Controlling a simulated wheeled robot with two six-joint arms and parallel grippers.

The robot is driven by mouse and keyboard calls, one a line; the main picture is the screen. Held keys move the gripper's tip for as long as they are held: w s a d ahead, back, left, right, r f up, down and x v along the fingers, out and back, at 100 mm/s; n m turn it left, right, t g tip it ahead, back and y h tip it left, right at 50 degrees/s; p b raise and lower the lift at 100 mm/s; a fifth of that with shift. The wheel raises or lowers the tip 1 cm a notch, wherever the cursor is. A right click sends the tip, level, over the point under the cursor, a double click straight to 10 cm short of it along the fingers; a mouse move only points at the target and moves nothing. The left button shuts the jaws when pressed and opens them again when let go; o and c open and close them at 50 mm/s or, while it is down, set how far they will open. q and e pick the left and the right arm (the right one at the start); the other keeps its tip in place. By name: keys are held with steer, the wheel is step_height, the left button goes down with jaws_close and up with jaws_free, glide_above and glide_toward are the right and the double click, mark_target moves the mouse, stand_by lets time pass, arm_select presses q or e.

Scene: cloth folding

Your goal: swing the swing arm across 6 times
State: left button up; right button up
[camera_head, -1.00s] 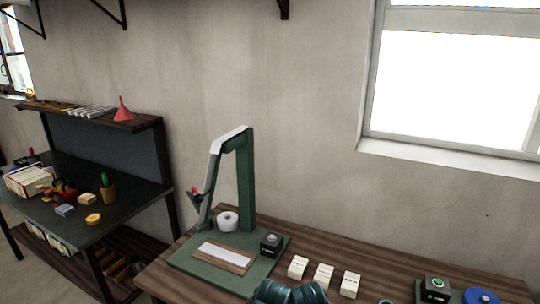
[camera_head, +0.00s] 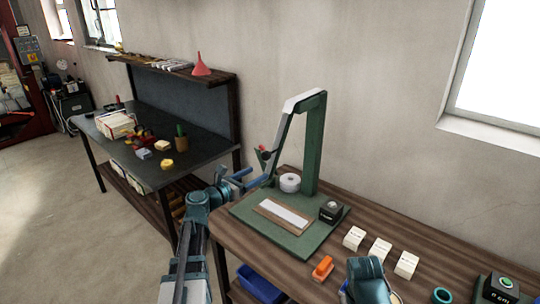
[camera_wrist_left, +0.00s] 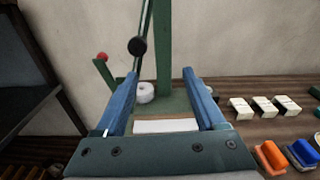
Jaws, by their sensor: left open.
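A green stand (camera_head: 313,150) rises from a green base plate (camera_head: 318,232) on the wooden bench. The pale swing arm (camera_head: 286,122) hangs from its top, slanting down to the left, with dark and red parts near its lower end. In the left wrist view the swing arm (camera_wrist_left: 145,22) has a round black knob (camera_wrist_left: 137,46) just beyond the fingertips. My left gripper (camera_head: 256,178) is open beside the stand's left side, near the arm's lower end. In the left wrist view my left gripper (camera_wrist_left: 160,74) has nothing between its blue fingers.
A white roll (camera_head: 289,183), a tan board with a white strip (camera_head: 284,216) and a black button box (camera_head: 331,211) sit on the base plate. Several white blocks (camera_head: 379,249) and an orange item (camera_head: 322,268) lie on the bench. A dark workbench (camera_head: 150,140) stands left.

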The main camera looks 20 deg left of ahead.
mark_target(270, 153)
arm_select(q)
steer(key=w, duration=0.4)
steer(key=w+n, duration=0.1)
steer(key=w, duration=0.3)
steer(key=w+r+n+t+y, duration=0.1)
steer(key=w, duration=0.4)
steer(key=shift+w+d+r, duration=0.1)
steer(key=shift+d, duration=0.3)
jaws_close()
stand_by(1.1)
